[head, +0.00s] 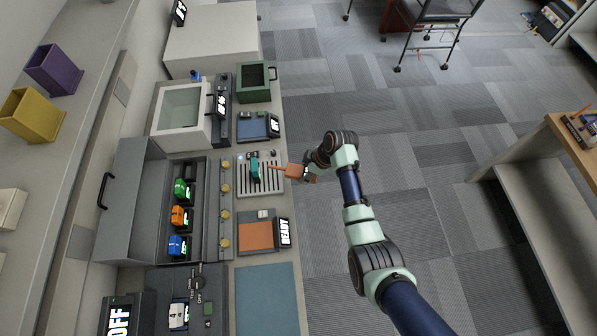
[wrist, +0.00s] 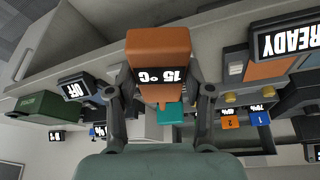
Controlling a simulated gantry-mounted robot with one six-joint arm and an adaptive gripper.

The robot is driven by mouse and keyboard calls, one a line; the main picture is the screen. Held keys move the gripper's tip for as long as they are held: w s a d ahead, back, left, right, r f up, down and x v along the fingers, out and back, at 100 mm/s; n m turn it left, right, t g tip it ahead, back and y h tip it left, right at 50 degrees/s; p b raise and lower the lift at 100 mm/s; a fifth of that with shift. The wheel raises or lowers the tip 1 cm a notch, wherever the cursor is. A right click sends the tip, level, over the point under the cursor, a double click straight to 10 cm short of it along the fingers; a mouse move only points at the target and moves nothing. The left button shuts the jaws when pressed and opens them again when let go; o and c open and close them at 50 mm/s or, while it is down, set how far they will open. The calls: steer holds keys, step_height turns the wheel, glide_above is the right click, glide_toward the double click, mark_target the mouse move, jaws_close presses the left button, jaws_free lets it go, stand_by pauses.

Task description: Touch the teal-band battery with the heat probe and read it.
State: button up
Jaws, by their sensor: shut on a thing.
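The heat probe (head: 292,171) is an orange block with a thin tip pointing left. My gripper (head: 303,173) is shut on it, and both fingers flank it in the wrist view (wrist: 160,98). The display on the probe (wrist: 158,60) reads 15 °C, upside down in the wrist view. The teal-band battery (head: 254,168) stands on a white slotted plate (head: 267,186) on the counter, left of the probe tip. A teal face, likely this battery (wrist: 171,114), shows just beyond the tip in the wrist view. I cannot tell whether tip and battery touch.
An open dark case (head: 143,200) holds green, orange and blue batteries left of the plate. A station with an orange pad (head: 257,236) shows READY. A green box (head: 252,86) and a white-framed chamber (head: 181,108) stand farther back.

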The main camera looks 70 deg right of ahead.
steer(key=shift+s+d, duration=0.55)
steer(key=shift+s, duration=0.35)
steer(key=shift+s+d, duration=0.5)
steer(key=shift+s, duration=0.4)
